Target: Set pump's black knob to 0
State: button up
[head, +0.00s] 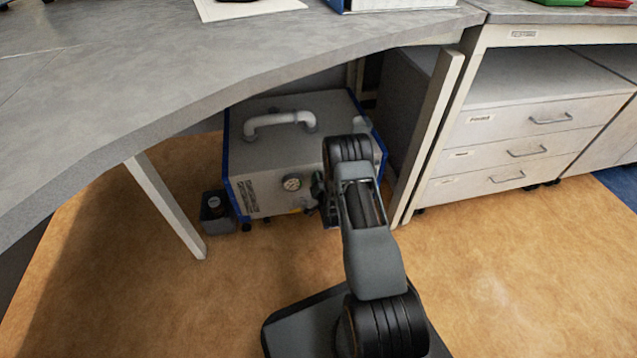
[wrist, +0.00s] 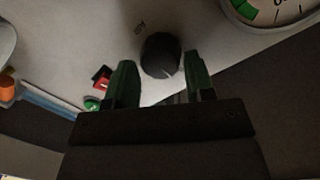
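The pump (head: 275,160) is a grey box with blue edges and a white top handle, standing on the floor under the desk. Its black knob (wrist: 160,55) shows in the wrist view as a round dial with a light pointer mark toward the lower right of its face. My gripper (wrist: 160,80) is open, with one green finger on each side of the knob's lower part. I cannot tell whether the fingers touch it. In the head view my arm hides the knob, and my gripper (head: 322,195) is mostly hidden at the pump's front.
A gauge (head: 292,183) sits on the pump front; it also shows in the wrist view (wrist: 270,10). A red switch (wrist: 102,77) and green button (wrist: 92,104) lie left of the knob. The desk (head: 150,80) overhangs the pump. A desk leg (head: 165,208) and drawers (head: 520,150) flank it.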

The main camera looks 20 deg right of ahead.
jog(key=shift+o, duration=1.1)
jog(key=shift+a+f, duration=0.2)
jog(key=shift+a, duration=0.1)
jog(key=p+v, duration=0.4)
jog(key=v, duration=1)
jog(key=shift+p, duration=0.35)
